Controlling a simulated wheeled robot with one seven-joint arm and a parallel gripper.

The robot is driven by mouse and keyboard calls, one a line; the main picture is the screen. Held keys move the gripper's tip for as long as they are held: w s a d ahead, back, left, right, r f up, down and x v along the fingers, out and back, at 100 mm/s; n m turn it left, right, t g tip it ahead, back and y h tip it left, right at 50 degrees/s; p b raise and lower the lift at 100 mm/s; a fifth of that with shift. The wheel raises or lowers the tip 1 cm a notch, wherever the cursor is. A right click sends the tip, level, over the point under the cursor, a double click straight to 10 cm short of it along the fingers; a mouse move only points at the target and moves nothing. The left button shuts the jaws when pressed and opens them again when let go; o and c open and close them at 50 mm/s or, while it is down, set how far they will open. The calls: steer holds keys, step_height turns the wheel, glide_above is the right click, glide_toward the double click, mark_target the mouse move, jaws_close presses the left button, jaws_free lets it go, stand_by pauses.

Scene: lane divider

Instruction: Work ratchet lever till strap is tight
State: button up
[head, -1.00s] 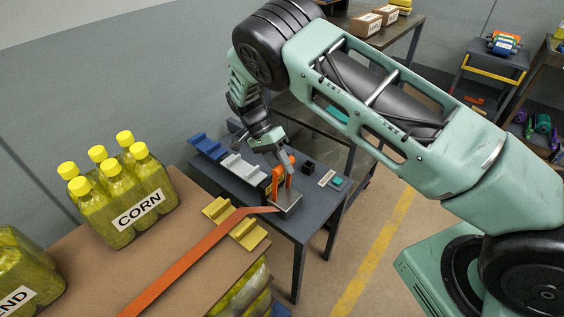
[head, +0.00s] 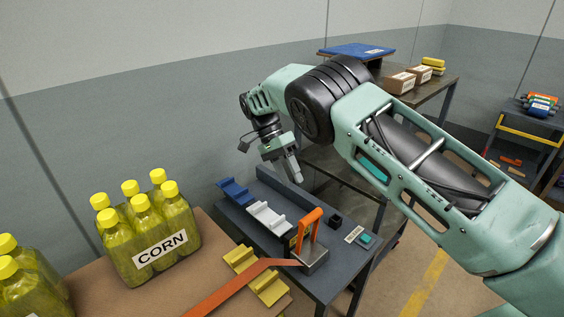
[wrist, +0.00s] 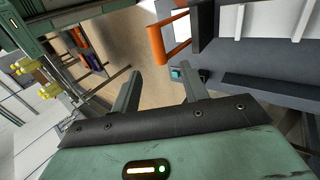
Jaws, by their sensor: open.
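The ratchet (head: 314,257) sits on the dark side table in the head view. Its orange lever (head: 309,228) stands up from the metal body, and in the wrist view the lever (wrist: 167,45) shows upper middle. The orange strap (head: 235,287) runs from the ratchet down left over the carton edge; I cannot judge its tension. My gripper (head: 296,178) is above and behind the ratchet, apart from the lever. In the wrist view my gripper (wrist: 160,85) has its two fingers spread with nothing between them.
Yellow corner protectors (head: 257,274) lie under the strap. White (head: 268,217) and blue (head: 236,191) brackets, a small black box (head: 336,220) and a teal-topped device (head: 364,239) are on the table. CORN bottles (head: 150,235) stand at left.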

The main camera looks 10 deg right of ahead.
steer(key=shift+v, duration=2.45)
steer(key=shift+r+p, duration=0.2)
steer(key=shift+p, duration=0.35)
jaws_close()
steer(key=s+d+f+t+y+p, duration=0.1)
steer(key=s+d+f+t+p, duration=0.1)
steer(key=f+p, duration=0.3)
steer(key=s+d+f+t+y+p, duration=0.1)
steer(key=s+f+p, duration=0.4)
steer(key=p, duration=0.7)
steer(key=shift+d+f+t, duration=0.4)
steer(key=shift+d+f, duration=0.1)
steer(key=shift+f, duration=0.15)
